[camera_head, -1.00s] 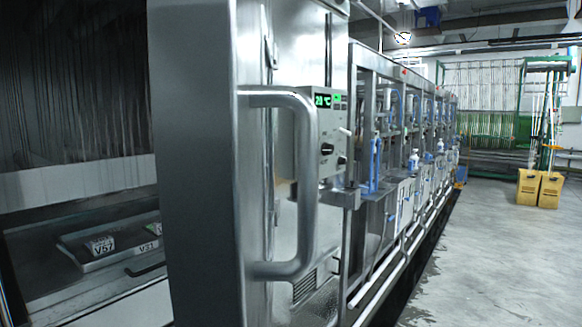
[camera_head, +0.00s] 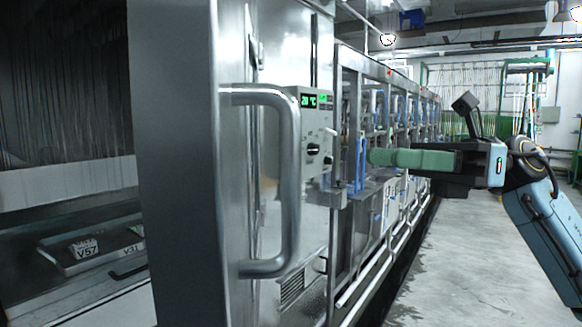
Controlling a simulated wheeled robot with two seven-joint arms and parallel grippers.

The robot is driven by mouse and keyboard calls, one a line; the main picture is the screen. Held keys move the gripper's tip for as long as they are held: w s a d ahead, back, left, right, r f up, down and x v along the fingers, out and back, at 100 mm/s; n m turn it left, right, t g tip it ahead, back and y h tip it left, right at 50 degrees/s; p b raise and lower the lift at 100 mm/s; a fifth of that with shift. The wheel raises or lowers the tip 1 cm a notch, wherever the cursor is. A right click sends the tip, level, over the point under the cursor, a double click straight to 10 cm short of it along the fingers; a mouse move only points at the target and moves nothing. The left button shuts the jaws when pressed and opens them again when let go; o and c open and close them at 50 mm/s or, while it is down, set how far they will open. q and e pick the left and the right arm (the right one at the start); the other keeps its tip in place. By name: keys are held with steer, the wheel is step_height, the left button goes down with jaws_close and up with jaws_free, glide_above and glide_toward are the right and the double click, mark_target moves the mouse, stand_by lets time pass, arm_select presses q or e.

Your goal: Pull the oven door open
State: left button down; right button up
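The steel oven door (camera_head: 178,180) stands tall at centre-left, its thick grey side facing me. A long C-shaped steel handle (camera_head: 290,185) is fixed upright on its right face, with nothing touching it. My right gripper (camera_head: 372,157), with green fingers, comes in from the right and points left. It appears to the right of the handle, apart from it, at about mid-handle height. Its fingers show side-on, so I cannot tell whether they are open. My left gripper is not in view.
A control panel (camera_head: 316,135) with a green display is behind the handle. A tray (camera_head: 90,248) with labelled pieces lies in the dark space at left. A row of steel frames (camera_head: 345,130) runs back. Bare floor (camera_head: 450,270) lies to the right.

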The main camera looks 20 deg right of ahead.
steer(key=s+n+h, duration=0.1)
steer(key=s, duration=0.1)
steer(key=p, duration=0.4)
glide_above(291, 244)
steer(key=shift+w+d+r, duration=0.1)
steer(key=shift+w, duration=0.35)
jaws_close()
